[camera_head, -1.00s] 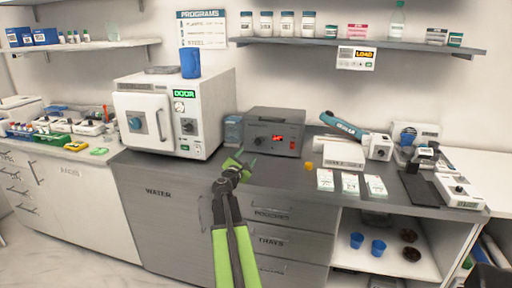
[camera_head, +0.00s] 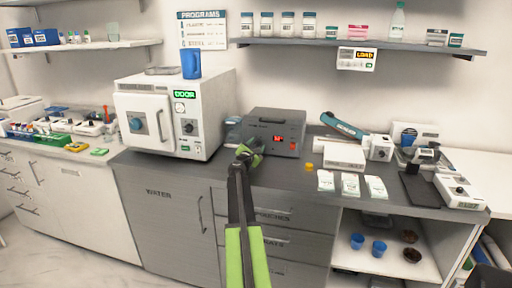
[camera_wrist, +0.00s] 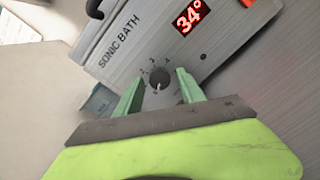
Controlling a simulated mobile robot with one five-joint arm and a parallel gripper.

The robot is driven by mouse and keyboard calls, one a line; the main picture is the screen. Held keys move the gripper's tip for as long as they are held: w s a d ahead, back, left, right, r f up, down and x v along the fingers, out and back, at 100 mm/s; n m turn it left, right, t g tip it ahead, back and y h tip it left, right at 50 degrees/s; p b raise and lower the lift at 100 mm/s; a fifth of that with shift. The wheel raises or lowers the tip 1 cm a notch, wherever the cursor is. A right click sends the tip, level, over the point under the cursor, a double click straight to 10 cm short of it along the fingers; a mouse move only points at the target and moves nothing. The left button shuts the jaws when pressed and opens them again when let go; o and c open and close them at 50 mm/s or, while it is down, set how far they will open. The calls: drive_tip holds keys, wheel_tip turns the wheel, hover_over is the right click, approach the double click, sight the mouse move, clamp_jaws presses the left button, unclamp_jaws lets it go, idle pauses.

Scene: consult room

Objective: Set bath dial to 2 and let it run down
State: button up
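The sonic bath (camera_head: 290,118) is a grey box on the counter, just right of the white steriliser. In the wrist view its front panel (camera_wrist: 125,60) carries the words SONIC BATH and a red 34° readout (camera_wrist: 190,15). The bath dial (camera_wrist: 159,80) is a small dark round knob with a pale mark near its lower edge and small numbers around it. My gripper (camera_wrist: 158,78) is open, with one green finger on each side of the dial and gaps showing. In the head view my gripper (camera_head: 249,151) is at the bath's left front and hides the dial.
The white steriliser (camera_head: 205,105) with a DOOR display stands close on the left. An orange-yellow cup (camera_head: 309,167) and white packets (camera_head: 350,184) lie on the counter to the right. A shelf (camera_head: 350,43) with jars runs above. Drawers are below the counter.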

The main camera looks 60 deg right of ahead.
clamp_jaws()
drive_tip(key=shift+a, duration=0.15)
drive_tip(key=shift+r+m, duration=0.1)
drive_tip(key=shift+m, duration=1.1)
drive_tip(key=m, duration=0.3)
drive_tip(key=m+p, duration=0.1)
drive_tip(key=m, duration=0.2)
drive_tip(key=shift+s+d, duration=0.1)
drive_tip(key=shift+d, duration=0.1)
drive_tip(key=m, duration=0.4)
drive_tip(key=shift+y, duration=0.3)
drive_tip(key=shift+m+t+p, duration=0.3)
drive_tip(key=shift+m, duration=1.7)
